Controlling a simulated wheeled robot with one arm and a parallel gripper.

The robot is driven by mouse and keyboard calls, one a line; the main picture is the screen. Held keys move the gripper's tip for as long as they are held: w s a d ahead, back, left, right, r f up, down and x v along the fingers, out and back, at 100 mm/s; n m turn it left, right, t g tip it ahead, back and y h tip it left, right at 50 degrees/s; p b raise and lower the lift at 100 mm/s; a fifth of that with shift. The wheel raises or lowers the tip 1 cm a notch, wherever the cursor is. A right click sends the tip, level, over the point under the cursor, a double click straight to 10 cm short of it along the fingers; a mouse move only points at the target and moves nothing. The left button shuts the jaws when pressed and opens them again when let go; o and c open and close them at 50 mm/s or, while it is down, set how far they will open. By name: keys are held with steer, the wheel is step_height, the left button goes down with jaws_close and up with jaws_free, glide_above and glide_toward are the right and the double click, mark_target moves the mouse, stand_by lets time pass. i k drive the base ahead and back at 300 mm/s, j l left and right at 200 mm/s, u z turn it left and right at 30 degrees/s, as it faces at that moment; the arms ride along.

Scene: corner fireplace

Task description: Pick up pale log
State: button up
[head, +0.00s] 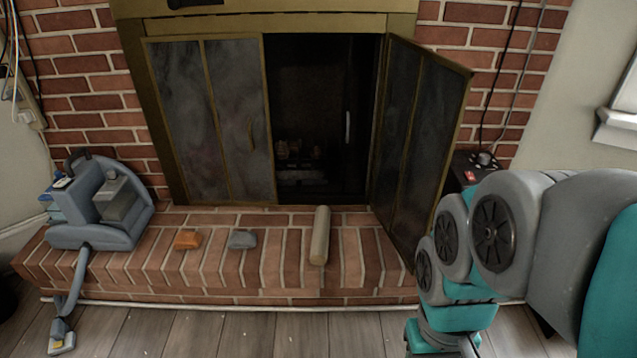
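The pale log (320,236) lies on the brick hearth, in front of the open part of the fireplace. Its length runs from the fireplace toward the hearth's front edge, and nothing touches it that I can see. My arm comes in from the right and bends down to the bottom edge of the head view, to the right of the log. My gripper is not visible; the end of the arm is cut off by the frame's lower edge.
A grey block (242,239) and an orange block (187,239) lie left of the log. A blue-grey machine with a hose (100,210) stands at the hearth's left end. The right fireplace door (420,140) swings out over the hearth, right of the log.

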mark_target(320, 247)
steer(key=u, duration=0.4)
steer(key=l+u, duration=0.15)
steer(key=u, duration=0.3)
steer(key=l+u, duration=0.1)
steer(key=u, duration=0.3)
steer(key=i+l+u, duration=0.1)
steer(key=u, duration=0.75)
steer(key=k+l+u, duration=0.15)
steer(key=l+u, duration=0.2)
steer(key=k+l+u, duration=0.2)
steer(key=l+u, duration=0.15)
steer(key=l, duration=0.2)
steer(key=k+l+u, duration=0.35)
steer(key=k+l, duration=0.4)
steer(key=l, duration=0.2)
steer(key=i+l+u, duration=0.05)
